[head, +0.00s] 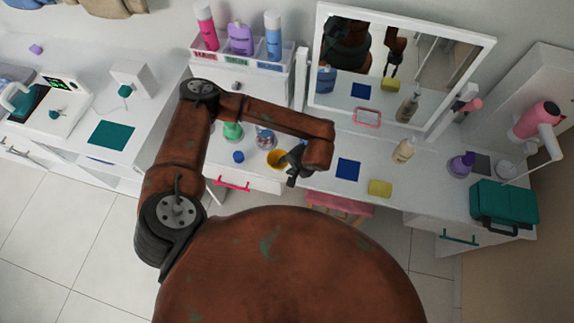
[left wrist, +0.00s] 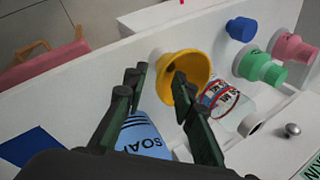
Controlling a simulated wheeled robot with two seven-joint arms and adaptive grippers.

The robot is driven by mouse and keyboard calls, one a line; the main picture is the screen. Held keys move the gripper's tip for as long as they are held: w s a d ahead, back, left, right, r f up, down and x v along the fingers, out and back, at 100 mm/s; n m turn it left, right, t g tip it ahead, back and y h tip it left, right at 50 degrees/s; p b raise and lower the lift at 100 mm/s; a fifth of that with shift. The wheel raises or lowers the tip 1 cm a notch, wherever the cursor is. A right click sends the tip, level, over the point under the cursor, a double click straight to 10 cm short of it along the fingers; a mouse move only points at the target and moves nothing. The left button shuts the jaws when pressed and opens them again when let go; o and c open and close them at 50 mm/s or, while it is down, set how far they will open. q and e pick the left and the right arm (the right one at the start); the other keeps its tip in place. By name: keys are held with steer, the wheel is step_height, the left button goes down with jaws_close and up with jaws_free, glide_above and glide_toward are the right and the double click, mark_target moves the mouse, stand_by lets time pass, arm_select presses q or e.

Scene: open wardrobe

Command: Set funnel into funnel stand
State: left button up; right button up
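The yellow funnel (head: 277,158) lies on the white tabletop, its wide mouth showing in the left wrist view (left wrist: 190,67). My left gripper (head: 292,172) is just to the right of the funnel in the head view. In the left wrist view its two dark fingers (left wrist: 157,80) are spread apart, and the right finger overlaps the funnel's rim. I see no grip on the funnel. A white ring-shaped part (left wrist: 254,125) shows beyond the right finger; I cannot tell whether it is the funnel stand. My right gripper is not in view.
A blue SOAP container (left wrist: 146,140) is beneath the fingers. The mirror (head: 402,70) is behind. A blue square (head: 348,169) and yellow sponge (head: 380,188) lie to the right.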

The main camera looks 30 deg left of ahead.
arm_select(q)
steer(key=v, duration=1.1)
steer(key=shift+r, duration=0.2)
steer(key=shift+d+f, duration=0.1)
steer(key=shift+d, duration=0.05)
